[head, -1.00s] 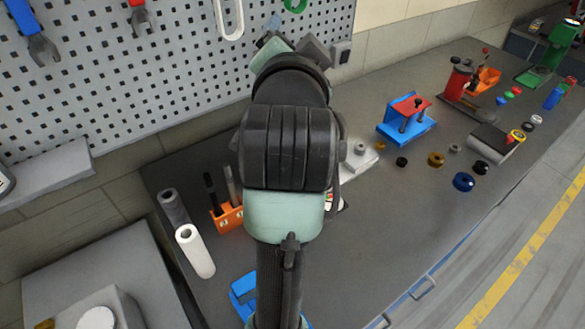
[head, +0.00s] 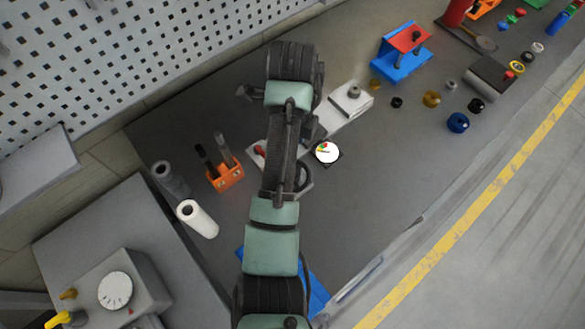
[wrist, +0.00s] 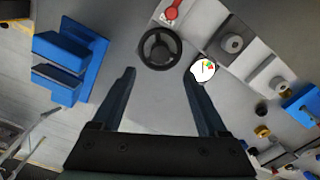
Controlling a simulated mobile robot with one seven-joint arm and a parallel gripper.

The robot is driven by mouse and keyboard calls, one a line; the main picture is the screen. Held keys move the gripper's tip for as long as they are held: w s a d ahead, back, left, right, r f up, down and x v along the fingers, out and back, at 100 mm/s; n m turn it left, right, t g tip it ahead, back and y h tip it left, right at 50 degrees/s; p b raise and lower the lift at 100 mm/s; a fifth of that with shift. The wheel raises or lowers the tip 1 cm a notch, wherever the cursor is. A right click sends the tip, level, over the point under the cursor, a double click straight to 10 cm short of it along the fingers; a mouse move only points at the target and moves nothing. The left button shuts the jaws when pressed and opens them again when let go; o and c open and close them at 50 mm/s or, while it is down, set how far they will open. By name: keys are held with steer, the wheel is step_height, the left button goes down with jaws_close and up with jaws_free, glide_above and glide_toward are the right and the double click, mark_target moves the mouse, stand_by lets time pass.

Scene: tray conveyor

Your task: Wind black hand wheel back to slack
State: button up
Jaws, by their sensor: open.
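The black hand wheel (wrist: 160,48) shows in the wrist view as a spoked ring on a light grey base, just beyond my fingertips. In the head view the hand wheel (head: 301,176) is partly hidden behind my arm. A round white dial gauge (head: 327,151) with coloured marks sits beside it and also shows in the wrist view (wrist: 204,69). My gripper (wrist: 159,74) is open and empty, its two fingers apart on either side below the wheel, not touching it. In the head view my arm hides the gripper.
A red lever (wrist: 172,11) is next to the wheel. A blue vice-like block (wrist: 66,60) stands at left in the wrist view. An orange holder (head: 226,178) with tools and a white roll (head: 197,218) stand left of my arm. Several knobs lie at right on the bench.

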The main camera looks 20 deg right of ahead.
step_height(320, 180, down, 10)
steer(key=shift+r+p, duration=0.1)
steer(key=shift+p, duration=0.55)
steer(key=shift+c, duration=0.2)
jaws_close()
